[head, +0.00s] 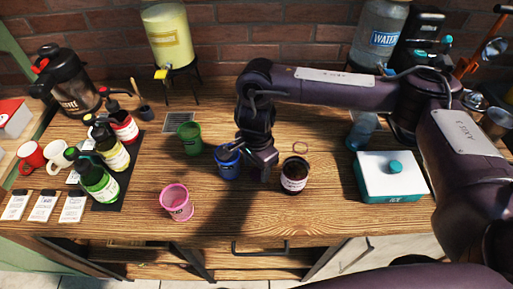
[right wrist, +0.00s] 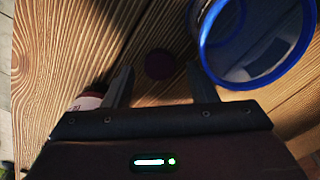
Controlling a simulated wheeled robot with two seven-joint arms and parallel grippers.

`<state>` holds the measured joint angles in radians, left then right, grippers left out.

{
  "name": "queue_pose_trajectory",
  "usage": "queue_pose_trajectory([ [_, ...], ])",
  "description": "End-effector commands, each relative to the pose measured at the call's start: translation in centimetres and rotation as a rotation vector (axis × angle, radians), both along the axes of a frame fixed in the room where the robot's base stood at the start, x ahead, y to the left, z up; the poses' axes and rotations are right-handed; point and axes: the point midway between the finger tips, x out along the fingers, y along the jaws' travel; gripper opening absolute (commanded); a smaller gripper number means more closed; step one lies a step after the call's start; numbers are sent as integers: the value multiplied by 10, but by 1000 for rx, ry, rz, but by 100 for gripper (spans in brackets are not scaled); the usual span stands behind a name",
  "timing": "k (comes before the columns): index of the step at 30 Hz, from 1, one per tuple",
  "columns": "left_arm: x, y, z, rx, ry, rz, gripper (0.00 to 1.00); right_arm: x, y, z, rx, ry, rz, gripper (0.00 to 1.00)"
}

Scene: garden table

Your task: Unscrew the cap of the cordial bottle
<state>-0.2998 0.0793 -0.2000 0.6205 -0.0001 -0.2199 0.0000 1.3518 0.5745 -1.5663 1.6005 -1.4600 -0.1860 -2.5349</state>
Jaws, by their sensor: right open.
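The cordial bottle (head: 293,178), dark with a white label, stands upright on the wooden table right of my right gripper (head: 263,172). Its lower part shows at the left edge of the right wrist view (right wrist: 86,101), beside one finger. A small dark purple disc (right wrist: 159,63), which looks like a cap, lies flat on the table ahead of my open right gripper (right wrist: 161,85). Nothing is between the fingers. In the head view the disc is hidden by the gripper. Whether the bottle's mouth is bare is hard to tell. My left gripper is not in view.
A blue cup (head: 228,163) stands close left of my right gripper, with green (head: 189,138) and pink (head: 177,203) cups farther left. A white-topped teal box (head: 392,178) is at right. Syrup bottles (head: 101,186) stand on a dark mat. The table's front middle is clear.

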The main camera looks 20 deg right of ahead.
Motion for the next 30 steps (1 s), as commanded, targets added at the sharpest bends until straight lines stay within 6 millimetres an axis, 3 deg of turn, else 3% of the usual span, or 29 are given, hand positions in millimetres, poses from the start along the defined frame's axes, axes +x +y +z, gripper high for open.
queue_pose_trajectory([
  [9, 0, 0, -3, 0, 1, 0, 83, 2, -1, 61, -3, -7, 1, 52],
  [15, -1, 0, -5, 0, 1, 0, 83, 1, -1, 90, -1, -5, 0, 52],
  [21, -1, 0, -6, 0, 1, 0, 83, 0, 0, 104, -1, -1, 0, 52],
  [30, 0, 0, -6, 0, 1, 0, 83, 0, 0, 105, 0, 0, 0, 52],
])
